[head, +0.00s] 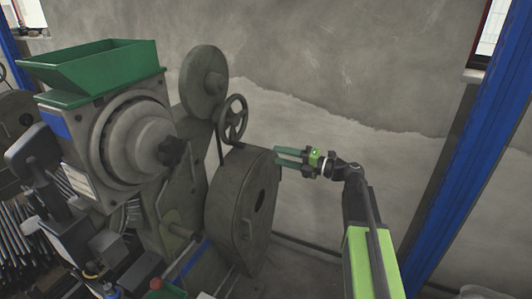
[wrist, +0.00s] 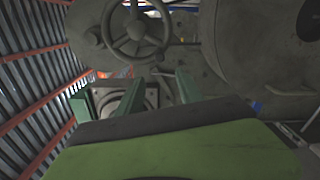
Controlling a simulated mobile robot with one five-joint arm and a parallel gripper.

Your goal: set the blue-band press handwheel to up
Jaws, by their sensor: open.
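The press (head: 120,140) has a green hopper on top and a blue patch on its side. Its small dark spoked handwheel (head: 233,120) stands above a round grey housing, right of the hopper. The handwheel also shows at the top of the wrist view (wrist: 137,29), its upper rim cut off. I cannot tell which setting the handwheel is at. My gripper (head: 277,156) is open and empty, to the right of and lower than the handwheel, apart from it. In the wrist view its two green fingers (wrist: 158,78) point towards the machine below the handwheel.
The large round housing (head: 240,208) lies just left of my fingertips. A grey disc (head: 204,82) rises behind the handwheel. A blue post (head: 470,150) stands at the right. The space before the concrete wall (head: 330,70) is free.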

